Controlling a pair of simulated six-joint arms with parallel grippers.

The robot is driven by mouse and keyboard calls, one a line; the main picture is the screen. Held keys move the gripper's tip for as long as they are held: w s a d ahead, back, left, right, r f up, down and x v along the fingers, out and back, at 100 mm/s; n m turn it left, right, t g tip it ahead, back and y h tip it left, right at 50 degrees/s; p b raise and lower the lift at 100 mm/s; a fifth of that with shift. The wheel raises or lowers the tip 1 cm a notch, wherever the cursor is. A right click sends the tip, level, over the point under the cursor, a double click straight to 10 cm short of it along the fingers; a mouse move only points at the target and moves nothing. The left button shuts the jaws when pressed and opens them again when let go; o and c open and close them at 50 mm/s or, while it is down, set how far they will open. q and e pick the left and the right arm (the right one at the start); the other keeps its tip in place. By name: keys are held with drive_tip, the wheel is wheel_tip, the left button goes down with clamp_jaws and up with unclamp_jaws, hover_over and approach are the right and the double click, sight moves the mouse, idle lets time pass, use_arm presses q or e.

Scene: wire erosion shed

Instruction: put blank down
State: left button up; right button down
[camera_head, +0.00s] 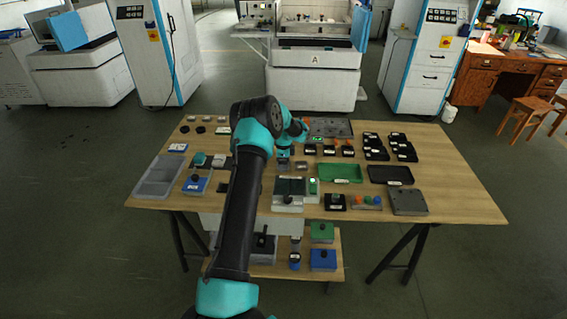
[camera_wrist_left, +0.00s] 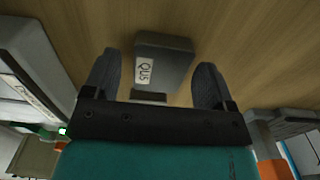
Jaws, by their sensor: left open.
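My left gripper (camera_head: 284,150) is over the middle of the table, reached by my arm from the front. In the left wrist view its two fingers (camera_wrist_left: 157,88) are spread apart. A dark grey block (camera_wrist_left: 165,62), which looks like the blank, sits on the wood between and just beyond the fingertips. It carries a white label that seems to read "QUS". A gap shows between the block and each finger. In the head view a small grey block (camera_head: 283,166) shows just below the gripper. My right gripper is not in view.
The wooden table (camera_head: 450,180) is crowded. A green tray (camera_head: 339,173) and a black tray (camera_head: 390,175) lie right of the gripper, with several black holders (camera_head: 376,153) behind. A clear grey bin (camera_head: 158,176) stands at the left. Bare wood shows at the right end.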

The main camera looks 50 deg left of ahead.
use_arm(q)
wheel_tip(320, 180, up, 12)
idle(0.5)
drive_tip(key=shift+r, duration=0.1)
